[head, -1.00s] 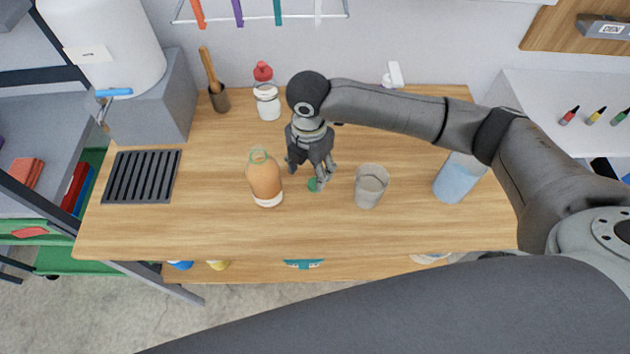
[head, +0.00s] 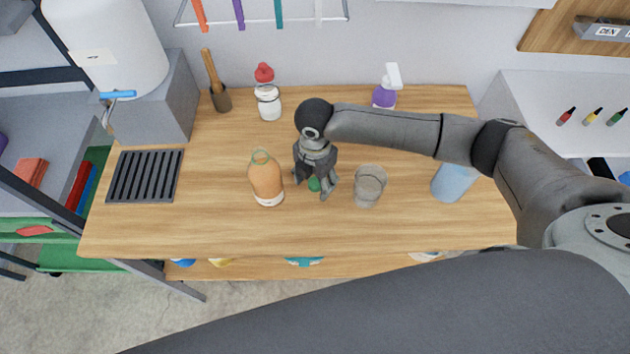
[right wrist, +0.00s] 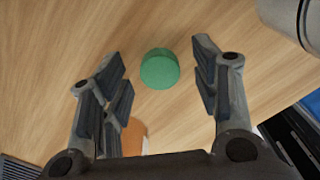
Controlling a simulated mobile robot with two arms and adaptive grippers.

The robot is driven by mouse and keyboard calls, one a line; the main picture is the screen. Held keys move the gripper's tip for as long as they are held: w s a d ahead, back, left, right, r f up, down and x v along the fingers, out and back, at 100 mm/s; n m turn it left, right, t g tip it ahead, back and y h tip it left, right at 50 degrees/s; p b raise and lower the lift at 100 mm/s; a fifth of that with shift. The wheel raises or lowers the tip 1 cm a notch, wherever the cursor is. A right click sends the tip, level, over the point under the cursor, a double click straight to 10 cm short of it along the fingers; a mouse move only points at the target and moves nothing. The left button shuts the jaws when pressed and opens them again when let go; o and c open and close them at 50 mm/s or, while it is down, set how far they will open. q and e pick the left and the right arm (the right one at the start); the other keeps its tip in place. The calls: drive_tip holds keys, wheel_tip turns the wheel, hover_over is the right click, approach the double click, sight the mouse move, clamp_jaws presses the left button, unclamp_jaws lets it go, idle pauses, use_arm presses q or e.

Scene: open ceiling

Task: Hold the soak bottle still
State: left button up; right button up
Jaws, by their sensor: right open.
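The orange bottle (head: 266,180), likely the soak bottle, stands upright on the wooden table with a green-rimmed top and a pale base. It shows partly behind a finger in the right wrist view (right wrist: 133,136). A small green cap (head: 314,184) lies on the table to the right of the bottle. My right gripper (head: 316,188) is open and points down over the cap, apart from the bottle. In the right wrist view the green cap (right wrist: 160,69) shows in the gap between the fingers, with nothing gripped. My left gripper is not in view.
A grey cup (head: 368,187) stands close right of the gripper, and a blue container (head: 453,181) farther right. A red-capped bottle (head: 267,100), a brush holder (head: 221,99) and a purple spray bottle (head: 384,96) stand at the back. A black grate (head: 145,176) lies left. The table front is clear.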

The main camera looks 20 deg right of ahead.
sight(315, 182)
drive_tip(key=c, duration=0.8)
drive_tip(key=shift+r, duration=0.1)
drive_tip(key=shift+r+b, duration=0.5)
drive_tip(key=shift+r, duration=0.1)
drive_tip(key=shift+w+r+b, duration=0.1)
drive_tip(key=shift+r+b, duration=0.3)
drive_tip(key=shift+r, duration=0.4)
use_arm(q)
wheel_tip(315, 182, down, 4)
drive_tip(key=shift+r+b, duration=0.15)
drive_tip(key=shift+b, duration=0.8)
use_arm(e)
drive_tip(key=s+a+r, duration=0.1)
drive_tip(key=s+r, duration=0.9)
drive_tip(key=s, duration=0.4)
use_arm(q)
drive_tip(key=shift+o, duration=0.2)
